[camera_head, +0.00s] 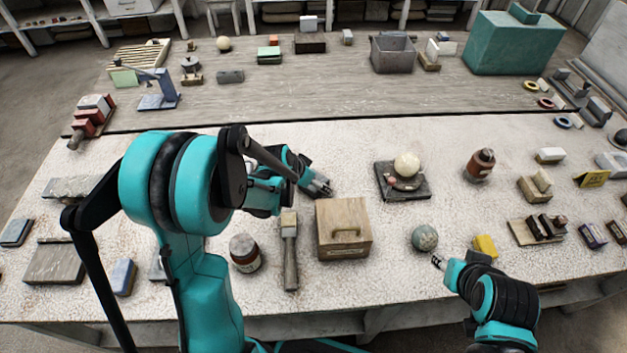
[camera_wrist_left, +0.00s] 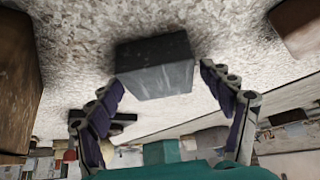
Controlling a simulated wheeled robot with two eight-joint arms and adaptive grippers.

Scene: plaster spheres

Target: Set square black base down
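A dark grey-black block (camera_wrist_left: 153,72), which looks like the square black base, is in the left wrist view. It lies just beyond and between the fingertips of my left gripper (camera_wrist_left: 162,75). A narrow gap shows at the right finger; contact at the left finger is unclear.
A wooden box (camera_head: 343,230) stands close in front of my left gripper. A black slab (camera_head: 386,191) with a cream ball (camera_head: 406,165) lies to its right. Pale tabletop (camera_head: 350,150) behind the gripper is clear.

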